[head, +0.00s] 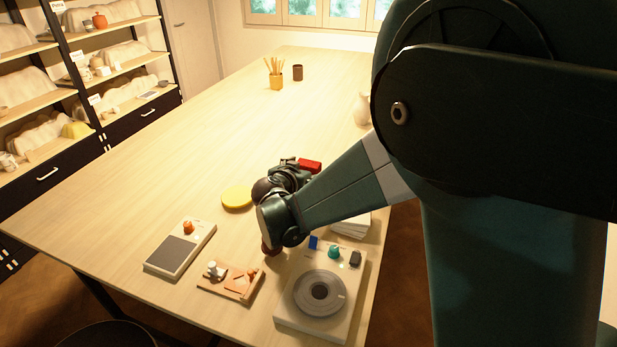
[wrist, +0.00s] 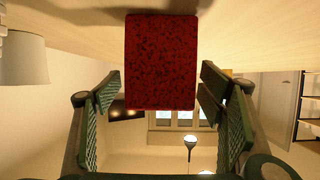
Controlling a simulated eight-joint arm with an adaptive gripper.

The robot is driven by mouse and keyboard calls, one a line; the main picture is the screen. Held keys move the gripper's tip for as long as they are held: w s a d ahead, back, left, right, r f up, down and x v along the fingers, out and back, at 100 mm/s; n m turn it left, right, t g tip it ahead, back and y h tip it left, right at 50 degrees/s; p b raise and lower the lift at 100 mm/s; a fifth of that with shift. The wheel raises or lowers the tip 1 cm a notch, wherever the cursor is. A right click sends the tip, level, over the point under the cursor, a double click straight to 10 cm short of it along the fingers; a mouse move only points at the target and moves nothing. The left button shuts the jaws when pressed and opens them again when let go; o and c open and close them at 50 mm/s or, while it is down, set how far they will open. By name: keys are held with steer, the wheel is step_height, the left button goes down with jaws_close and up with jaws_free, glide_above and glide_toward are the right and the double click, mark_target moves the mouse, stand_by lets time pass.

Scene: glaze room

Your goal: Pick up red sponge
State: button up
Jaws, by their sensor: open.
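The red sponge (head: 310,166) lies on the table beyond my gripper in the head view. In the wrist view the sponge (wrist: 160,62) is a speckled dark red block, upside down in the picture, with the tabletop above it. My gripper (head: 291,163) is low over the table and reaches toward the sponge. In the wrist view my gripper (wrist: 158,98) has its two green ribbed fingers spread, one on each side of the sponge's outline. A narrow gap shows beside the left finger. Whether the sponge is between the fingertips or just beyond them I cannot tell.
A yellow disc (head: 237,197) lies left of my gripper. Nearer are a grey-topped device (head: 180,248), a wooden board (head: 211,284) and a white wheel device (head: 335,318). A pale vase (head: 362,109), pencil holder (head: 276,81) and brown cup (head: 298,72) stand farther back. The table's left is clear.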

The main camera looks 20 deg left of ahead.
steer(key=c, duration=0.8)
steer(key=shift+r, duration=0.1)
steer(key=shift+c, duration=0.2)
steer(key=shift+r+p, duration=1.2)
steer(key=shift+r, duration=3.75)
